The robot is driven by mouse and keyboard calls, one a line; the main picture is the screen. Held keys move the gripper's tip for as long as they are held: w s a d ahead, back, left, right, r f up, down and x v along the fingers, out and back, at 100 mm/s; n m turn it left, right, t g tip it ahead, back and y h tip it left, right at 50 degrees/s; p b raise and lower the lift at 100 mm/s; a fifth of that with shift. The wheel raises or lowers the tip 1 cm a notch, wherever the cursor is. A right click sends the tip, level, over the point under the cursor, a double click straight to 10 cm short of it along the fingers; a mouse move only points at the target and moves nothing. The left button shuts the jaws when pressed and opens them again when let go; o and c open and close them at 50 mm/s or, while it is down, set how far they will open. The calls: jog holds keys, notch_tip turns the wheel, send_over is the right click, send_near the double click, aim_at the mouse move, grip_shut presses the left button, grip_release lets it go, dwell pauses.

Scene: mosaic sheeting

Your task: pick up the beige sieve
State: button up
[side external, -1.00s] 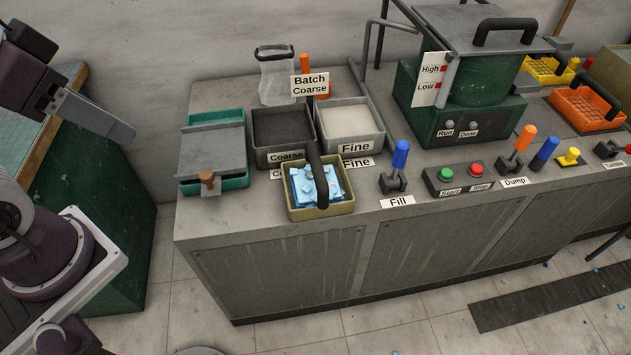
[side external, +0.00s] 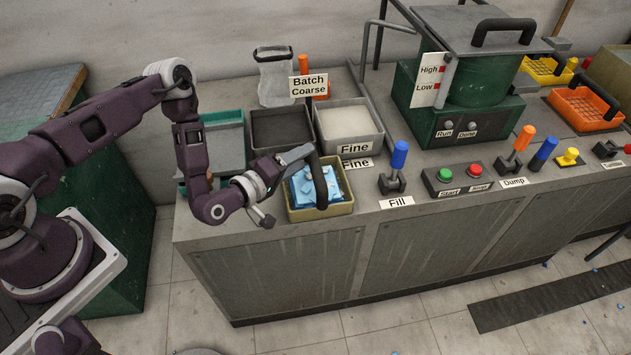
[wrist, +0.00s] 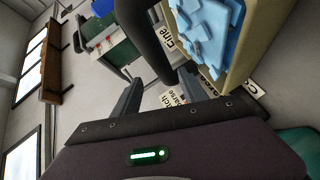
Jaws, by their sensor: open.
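The beige sieve (side external: 328,211) sits near the front edge of the bench in the side view, holding light blue pieces (side external: 303,190). Its black arched handle (side external: 319,178) stands up over it. My gripper (side external: 305,152) is at the left of the handle, close to its top. In the wrist view the sieve (wrist: 268,38) is at the upper right, and the handle (wrist: 150,38) runs down toward the space between the fingertips of my open gripper (wrist: 160,82). I cannot tell whether the fingers touch the handle.
A dark coarse bin (side external: 281,115) and a pale fine bin (side external: 347,109) stand behind the sieve. A teal tray (side external: 222,118) lies to the left, partly behind my arm. A blue Fill lever (side external: 399,158) rises to the right. A Batch Coarse sign (side external: 308,86) stands behind.

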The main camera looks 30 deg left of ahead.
jog(key=w+d, duration=0.1)
jog(key=w+d+f+n, duration=0.1)
jog(key=w, duration=0.1)
jog(key=w+d+f+n, duration=0.1)
jog(key=w, duration=0.1)
jog(key=shift+w+f+h, duration=0.15)
jog(key=shift+h, duration=0.25)
grip_shut()
dwell(1.2)
